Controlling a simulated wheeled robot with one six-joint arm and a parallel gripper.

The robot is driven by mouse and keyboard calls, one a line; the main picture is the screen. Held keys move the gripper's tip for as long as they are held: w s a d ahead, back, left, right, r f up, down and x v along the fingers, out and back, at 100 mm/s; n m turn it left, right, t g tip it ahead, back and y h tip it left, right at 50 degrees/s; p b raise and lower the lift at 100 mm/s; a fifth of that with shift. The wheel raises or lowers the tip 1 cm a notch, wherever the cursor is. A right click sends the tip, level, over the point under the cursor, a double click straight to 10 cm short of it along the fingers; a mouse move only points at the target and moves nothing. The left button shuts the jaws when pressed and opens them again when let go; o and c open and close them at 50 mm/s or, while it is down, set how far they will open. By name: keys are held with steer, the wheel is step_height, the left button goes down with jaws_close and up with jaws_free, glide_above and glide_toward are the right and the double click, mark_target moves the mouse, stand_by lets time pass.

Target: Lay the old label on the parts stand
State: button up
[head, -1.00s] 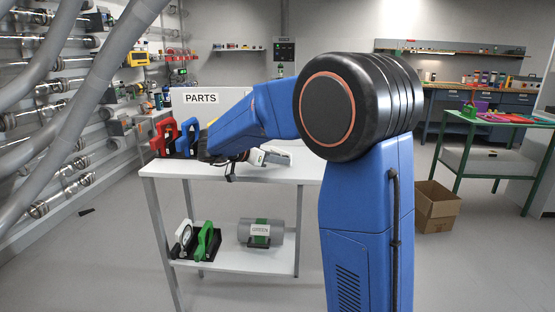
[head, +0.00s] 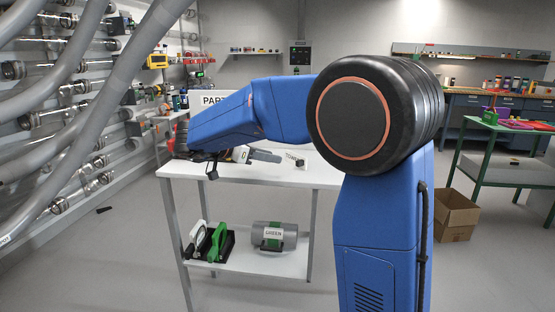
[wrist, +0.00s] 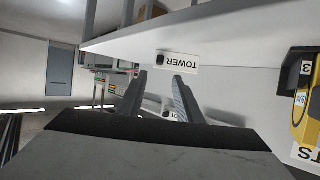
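A white label reading TOWER (head: 296,160), with a small black piece at one end, is on the white top of the parts stand (head: 320,178). It also shows upside down in the wrist view (wrist: 181,62). My gripper (head: 280,157) is low over the stand top, pointing right towards the label. In the wrist view, its two grey fingers (wrist: 160,76) are apart with nothing held between them. The label is just beyond the fingertips; I cannot tell whether they touch it. The PARTS sign (head: 212,99) is partly hidden behind my arm.
Clear tubes line the left wall. A cardboard box (head: 455,214) and green-framed table (head: 510,170) stand right. A yellow device (wrist: 305,90) shows at the wrist view's edge.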

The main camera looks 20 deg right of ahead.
steer(key=shift+a+r, duration=0.2)
steer(key=shift+a, duration=0.15)
steer(key=w+r+n+t+y, duration=0.4)
steer(key=r+n+t, duration=0.1)
steer(key=r+t, duration=0.65)
steer(key=s+a+f+n+t+y, duration=0.2)
steer(key=s+a+f+n+y, duration=0.2)
steer(key=s+a+n+y, duration=0.55)
steer(key=s+d+f+g, duration=0.2)
steer(key=s+f+g, duration=0.1)
steer(key=s+f, duration=0.5)
steer(key=s+d+f+n+g, duration=0.1)
steer(key=s+f+g, duration=0.3)
steer(key=s+f, duration=0.4)
steer(key=s+d+f+g, duration=0.3)
steer(key=s+f, duration=0.5)
steer(key=s, duration=0.7)
steer(key=shift+f+g, duration=0.25)
steer(key=shift+g, duration=0.4)
